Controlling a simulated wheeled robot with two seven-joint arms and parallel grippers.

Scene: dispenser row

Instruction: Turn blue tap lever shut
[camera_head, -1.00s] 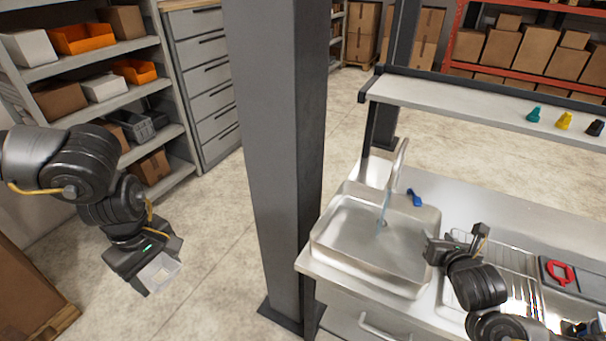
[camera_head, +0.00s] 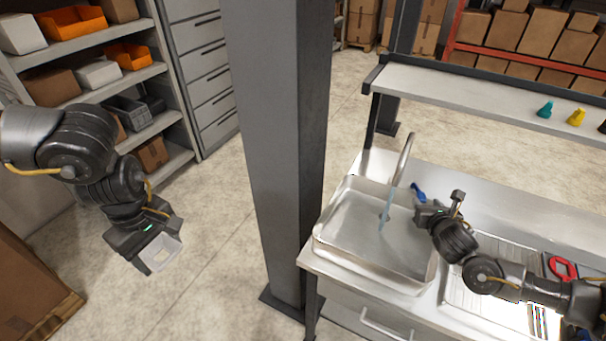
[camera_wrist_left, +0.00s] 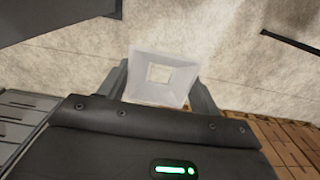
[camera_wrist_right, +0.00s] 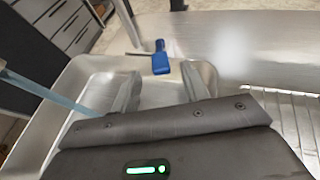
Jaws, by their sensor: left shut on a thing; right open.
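The blue tap lever (camera_head: 418,192) is on the counter behind the sink, right of the curved metal spout (camera_head: 403,160). It also shows in the right wrist view (camera_wrist_right: 160,58), beyond my fingers. A bluish stream of water (camera_head: 386,210) runs from the spout into the sink (camera_head: 330,245). My right gripper (camera_head: 430,206) is over the sink's right rim, close in front of the lever. Its fingers are open and empty, apart from the lever. My left gripper (camera_head: 160,254) hangs over the floor at left, shut on a translucent white container (camera_wrist_left: 162,78).
A grey pillar (camera_head: 275,150) stands between my arms. A shelf (camera_head: 480,98) above the counter carries teal, yellow and black pieces. A drying rack (camera_head: 480,318) and a red-handled item (camera_head: 562,268) are right of the sink. Shelving with boxes stands at left.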

